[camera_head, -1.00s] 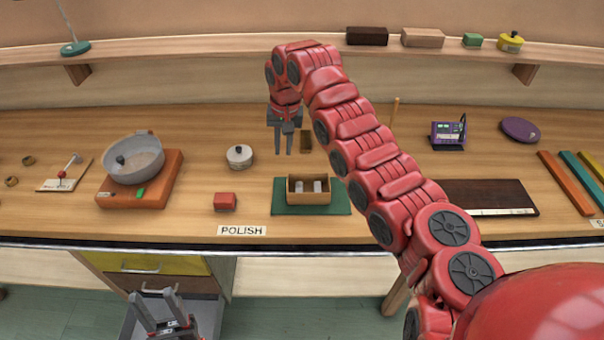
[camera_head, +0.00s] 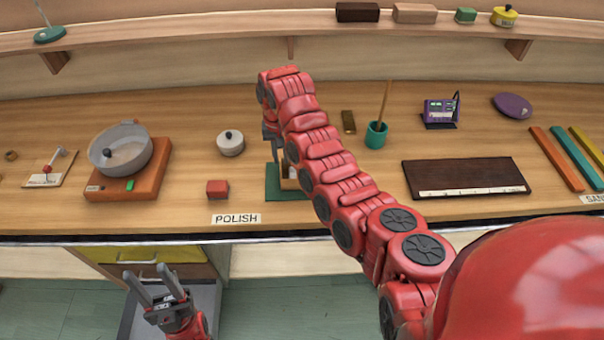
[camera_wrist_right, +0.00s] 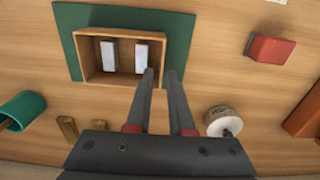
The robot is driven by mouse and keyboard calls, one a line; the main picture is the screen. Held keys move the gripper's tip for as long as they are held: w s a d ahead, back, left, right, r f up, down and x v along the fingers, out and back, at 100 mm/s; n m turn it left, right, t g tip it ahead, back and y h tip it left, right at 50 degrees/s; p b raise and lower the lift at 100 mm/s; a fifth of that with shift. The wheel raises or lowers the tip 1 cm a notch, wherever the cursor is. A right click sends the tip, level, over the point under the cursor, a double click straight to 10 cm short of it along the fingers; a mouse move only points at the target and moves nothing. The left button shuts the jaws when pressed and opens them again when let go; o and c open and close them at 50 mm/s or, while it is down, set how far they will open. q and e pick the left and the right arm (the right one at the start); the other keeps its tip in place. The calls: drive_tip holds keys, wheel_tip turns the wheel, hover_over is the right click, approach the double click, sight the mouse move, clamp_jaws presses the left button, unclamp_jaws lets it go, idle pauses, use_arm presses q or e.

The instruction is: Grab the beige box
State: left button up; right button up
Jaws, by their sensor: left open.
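A small open-topped wooden box (camera_wrist_right: 87,62) with tan walls sits on a green mat (camera_wrist_right: 180,35) and holds two whitish blocks (camera_wrist_right: 108,55). In the head view my right arm hides most of this box (camera_head: 288,184). A light-brown closed block (camera_head: 415,13) lies on the back shelf. My right gripper (camera_wrist_right: 161,72) is open and empty, with a narrow gap. In the wrist view one fingertip overlaps the box's near right corner; I cannot tell if they touch. My left gripper (camera_head: 145,272) is open and empty, low in front of the counter.
A red block (camera_head: 217,189), a white round tin (camera_head: 230,143) and an orange scale with a pan (camera_head: 125,175) stand left of the mat. A green cup (camera_head: 376,135) and a dark board (camera_head: 465,178) are on the right. Bare counter lies between them.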

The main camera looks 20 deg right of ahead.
drive_tip(key=shift+f, duration=0.55)
drive_tip(key=shift+w+f+p, duration=0.1)
drive_tip(key=shift+f+p, duration=0.1)
drive_tip(key=shift+p, duration=0.35)
drive_tip(key=shift+a+f+p, duration=0.1)
drive_tip(key=shift+f+p, duration=0.65)
drive_tip(key=shift+f, duration=0.1)
drive_tip(key=shift+w+f+p, duration=0.1)
drive_tip(key=shift+f+p, duration=0.25)
drive_tip(key=shift+f, duration=1.15)
clamp_jaws()
